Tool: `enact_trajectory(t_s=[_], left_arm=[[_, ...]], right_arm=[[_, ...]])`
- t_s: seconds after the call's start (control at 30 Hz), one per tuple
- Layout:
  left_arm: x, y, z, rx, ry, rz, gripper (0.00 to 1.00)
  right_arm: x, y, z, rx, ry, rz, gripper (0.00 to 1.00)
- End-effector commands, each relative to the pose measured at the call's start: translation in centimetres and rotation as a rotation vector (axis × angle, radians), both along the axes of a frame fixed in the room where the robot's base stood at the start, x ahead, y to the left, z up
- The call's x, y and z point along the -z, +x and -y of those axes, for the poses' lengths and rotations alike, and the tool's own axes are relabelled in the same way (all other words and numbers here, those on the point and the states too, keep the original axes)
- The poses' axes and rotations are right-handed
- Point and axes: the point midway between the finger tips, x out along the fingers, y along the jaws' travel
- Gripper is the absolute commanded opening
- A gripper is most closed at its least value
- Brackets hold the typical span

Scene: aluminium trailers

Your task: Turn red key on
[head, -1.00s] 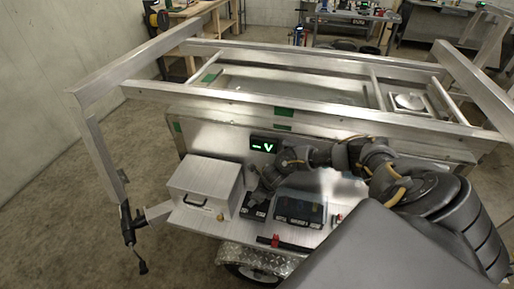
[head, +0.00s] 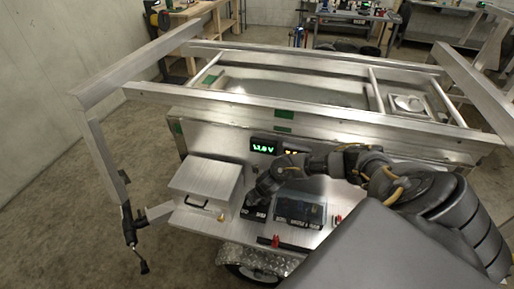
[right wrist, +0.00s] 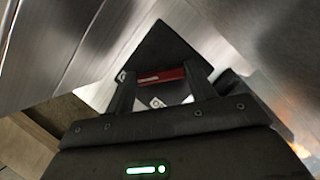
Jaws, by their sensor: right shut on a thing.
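The red key (right wrist: 160,76) shows as a red bar between my right gripper's fingertips in the right wrist view, in front of a black square block (right wrist: 168,48). My right gripper (right wrist: 162,84) is shut on it. In the head view my right gripper (head: 256,206) reaches down beside the metal box, and the wrist hides the key. A display (head: 263,146) on the trailer's front wall shows green digits ending in V, with orange digits lit to its right. My left gripper is in neither view.
A metal box (head: 206,186) stands left of my right gripper, and a dark battery-like unit (head: 299,209) stands to its right. A black bar with a red part (head: 276,241) lies along the shelf's front edge. A small red item (head: 337,219) is further right. Trailer rails run above.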

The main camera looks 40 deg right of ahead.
Motion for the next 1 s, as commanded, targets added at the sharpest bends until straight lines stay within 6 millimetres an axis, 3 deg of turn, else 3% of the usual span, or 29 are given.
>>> enact_trajectory(t_s=[0.3,0.8,0.83,1.0], left_arm=[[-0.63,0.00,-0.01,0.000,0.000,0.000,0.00],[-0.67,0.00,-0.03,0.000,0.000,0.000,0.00],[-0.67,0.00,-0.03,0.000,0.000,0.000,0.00],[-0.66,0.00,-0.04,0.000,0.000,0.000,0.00]], right_arm=[[-0.19,0.16,0.00,0.123,0.001,0.003,0.32],[-0.15,0.18,0.05,0.145,0.000,0.004,0.32],[-0.15,0.18,0.05,0.145,0.000,0.005,0.57],[-0.11,0.13,0.01,0.144,0.001,0.003,0.76]])
